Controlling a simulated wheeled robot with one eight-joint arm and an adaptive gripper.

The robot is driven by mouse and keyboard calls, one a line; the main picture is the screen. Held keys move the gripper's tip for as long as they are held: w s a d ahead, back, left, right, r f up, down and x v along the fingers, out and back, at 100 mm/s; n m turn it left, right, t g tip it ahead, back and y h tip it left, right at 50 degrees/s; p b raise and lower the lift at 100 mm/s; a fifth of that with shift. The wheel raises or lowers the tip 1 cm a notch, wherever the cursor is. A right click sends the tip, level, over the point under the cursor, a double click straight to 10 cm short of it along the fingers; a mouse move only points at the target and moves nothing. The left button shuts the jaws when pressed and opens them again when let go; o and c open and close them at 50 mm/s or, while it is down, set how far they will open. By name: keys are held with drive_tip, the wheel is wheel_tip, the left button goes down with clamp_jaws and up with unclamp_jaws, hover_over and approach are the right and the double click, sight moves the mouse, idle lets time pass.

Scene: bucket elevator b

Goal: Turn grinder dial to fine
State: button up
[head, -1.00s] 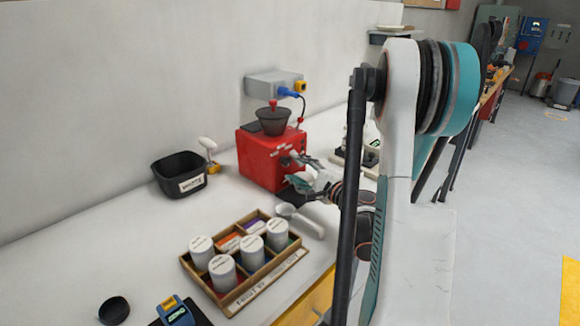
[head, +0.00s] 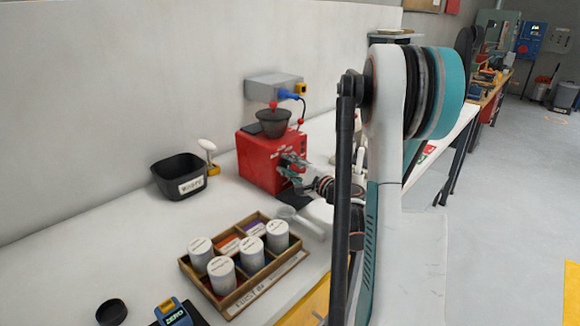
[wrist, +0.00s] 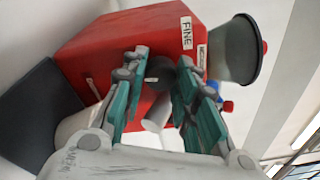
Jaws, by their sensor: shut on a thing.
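The red grinder (head: 256,158) stands on the white counter against the wall, with a dark hopper (head: 272,123) on top. In the wrist view its red body (wrist: 110,45) lies on its side, with a "FINE" label (wrist: 187,33) near the hopper (wrist: 233,50). A second label beside it is too small to read. My gripper (wrist: 161,66) is at the grinder's front, its teal fingers closed around the dark round dial (wrist: 160,70). A pale cylindrical spout (wrist: 158,113) shows between the fingers. In the head view my gripper (head: 290,170) hides the dial.
A wooden tray (head: 222,302) with several white canisters sits in front of the grinder. A black bin (head: 180,175) stands to the left. A grey socket box (head: 271,86) is on the wall.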

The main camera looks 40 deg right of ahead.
drive_tip(key=shift+n, duration=1.5)
drive_tip(key=o, duration=1.1)
drive_tip(key=shift+c, duration=0.2)
drive_tip(key=s, duration=1.2)
drive_tip(key=shift+a+f, duration=0.2)
